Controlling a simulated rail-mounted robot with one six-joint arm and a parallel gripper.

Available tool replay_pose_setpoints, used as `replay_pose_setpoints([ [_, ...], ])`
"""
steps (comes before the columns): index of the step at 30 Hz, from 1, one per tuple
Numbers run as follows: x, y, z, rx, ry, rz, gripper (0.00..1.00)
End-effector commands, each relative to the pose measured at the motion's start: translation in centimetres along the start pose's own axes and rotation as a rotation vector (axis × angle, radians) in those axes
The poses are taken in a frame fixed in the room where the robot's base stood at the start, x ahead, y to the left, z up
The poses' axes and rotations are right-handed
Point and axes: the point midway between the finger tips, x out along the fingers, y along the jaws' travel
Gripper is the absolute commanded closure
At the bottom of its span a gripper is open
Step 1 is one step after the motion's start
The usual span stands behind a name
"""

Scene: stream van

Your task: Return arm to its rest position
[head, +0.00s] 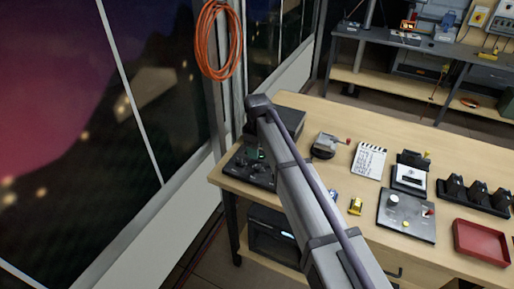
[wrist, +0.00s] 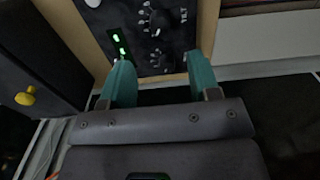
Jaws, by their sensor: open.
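My arm (head: 300,190) reaches from the bottom of the head view up to the far left end of the wooden table. Past the fingertips is a black control panel (wrist: 172,30) with knobs, a TILT label and lit green indicators. In the head view a black panel (head: 248,168) lies at the table's left end, partly covered by my arm.
The wooden table (head: 325,118) holds a clapperboard (head: 368,160), a grey control box (head: 407,215), a black charger rack (head: 475,194) and a red tray (head: 480,242). An orange cable coil (head: 218,42) hangs by the window. In the wrist view a black box with a yellow knob (wrist: 25,98) is at left.

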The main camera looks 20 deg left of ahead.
Motion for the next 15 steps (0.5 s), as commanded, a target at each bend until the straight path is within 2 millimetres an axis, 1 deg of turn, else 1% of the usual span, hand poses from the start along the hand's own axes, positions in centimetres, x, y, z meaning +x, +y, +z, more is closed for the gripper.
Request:
replay_pose_setpoints([
  [1, -1.56, 0.00, 0.00, 0.000, 0.000, 0.000, 0.44],
  [2, -1.73, 0.00, 0.00, 0.000, 0.000, 0.000, 0.44],
  [15, -1.47, 0.00, 0.00, 0.001, 0.000, 0.000, 0.44],
])
